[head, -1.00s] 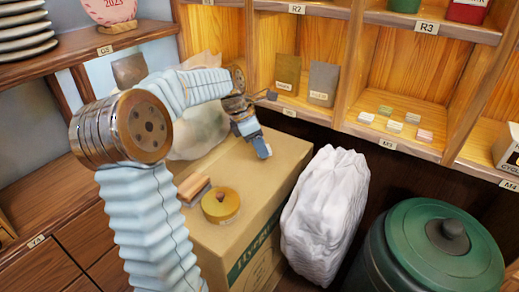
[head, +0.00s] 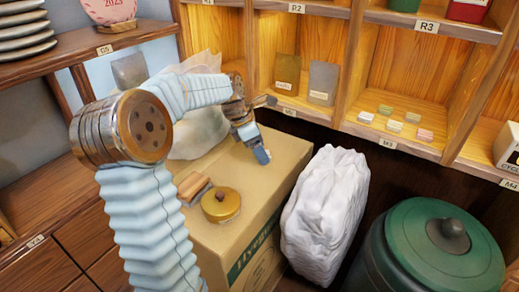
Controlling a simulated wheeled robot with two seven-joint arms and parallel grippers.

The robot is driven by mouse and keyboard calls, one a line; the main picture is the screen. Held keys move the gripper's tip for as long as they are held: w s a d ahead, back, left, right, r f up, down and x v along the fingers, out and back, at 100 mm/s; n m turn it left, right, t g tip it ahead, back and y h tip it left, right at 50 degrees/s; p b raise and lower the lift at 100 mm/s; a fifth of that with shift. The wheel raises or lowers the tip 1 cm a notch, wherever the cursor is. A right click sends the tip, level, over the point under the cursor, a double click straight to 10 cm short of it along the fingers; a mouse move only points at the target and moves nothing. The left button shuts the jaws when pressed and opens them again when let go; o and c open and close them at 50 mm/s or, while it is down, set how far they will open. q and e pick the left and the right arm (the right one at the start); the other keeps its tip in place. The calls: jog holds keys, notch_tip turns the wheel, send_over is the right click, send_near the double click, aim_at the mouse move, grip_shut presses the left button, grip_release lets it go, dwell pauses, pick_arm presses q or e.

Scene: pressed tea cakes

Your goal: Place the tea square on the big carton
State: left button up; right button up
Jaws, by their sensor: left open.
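The big carton (head: 222,238) is a brown cardboard box with green printing, standing in the middle of the head view. My left gripper (head: 262,156) is over the far right part of its top, fingers pointing down, and is open. I cannot tell whether its fingertips touch the carton. No tea square shows clearly at the fingers; the gripper itself may hide one. Several small pale, green and pink squares (head: 394,126) lie in the shelf bay labelled M3; I cannot tell whether one is the tea square. My right gripper is out of view.
A round golden tin (head: 220,205) and a brown-and-grey block (head: 193,187) sit on the carton's near left top. A translucent bag (head: 195,135) is behind my left arm. A white crumpled sack (head: 325,215) and a green-lidded bin (head: 435,245) stand to the right.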

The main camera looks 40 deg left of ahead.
pick_arm(q)
jog(key=p+v, duration=0.1)
jog(key=v, duration=1.1)
